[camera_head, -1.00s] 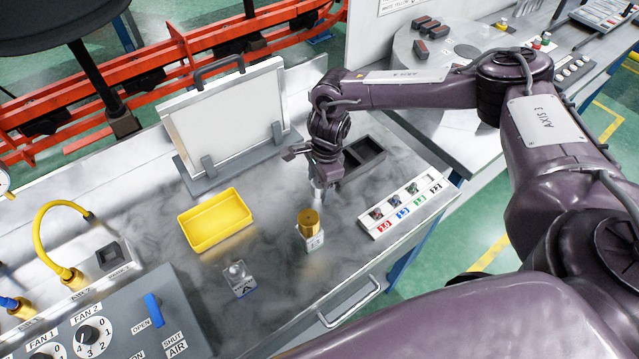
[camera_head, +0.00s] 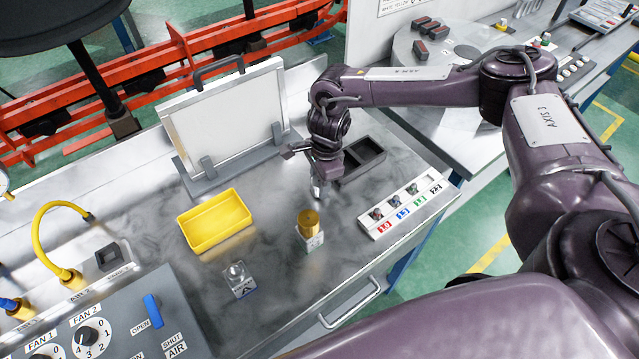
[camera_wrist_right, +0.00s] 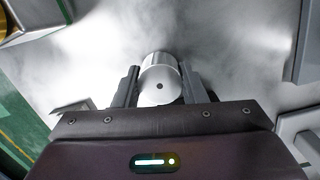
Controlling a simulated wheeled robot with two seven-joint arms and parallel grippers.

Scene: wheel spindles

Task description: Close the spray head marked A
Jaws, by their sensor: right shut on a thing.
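A small block with a dark letter mark that looks like A (camera_head: 240,283) stands on the steel worktop, with a small clear or silvery fitting on top. To its right is a white block carrying a brass-coloured cylinder (camera_head: 309,222); its marking is too small to read. My right gripper (camera_head: 318,182) is behind the brass cylinder, apart from both blocks. In the right wrist view its fingers (camera_wrist_right: 160,88) are shut on a silver cylinder (camera_wrist_right: 158,68) with a small dark hole in its end face. My left gripper is not in view.
A yellow tray (camera_head: 215,221) lies left of the gripper. A dark two-compartment tray (camera_head: 364,158) stands close to its right, near a white rack (camera_head: 405,208) with coloured labels. A white framed board (camera_head: 228,112) stands behind. A grey control panel (camera_head: 120,320) is at front left.

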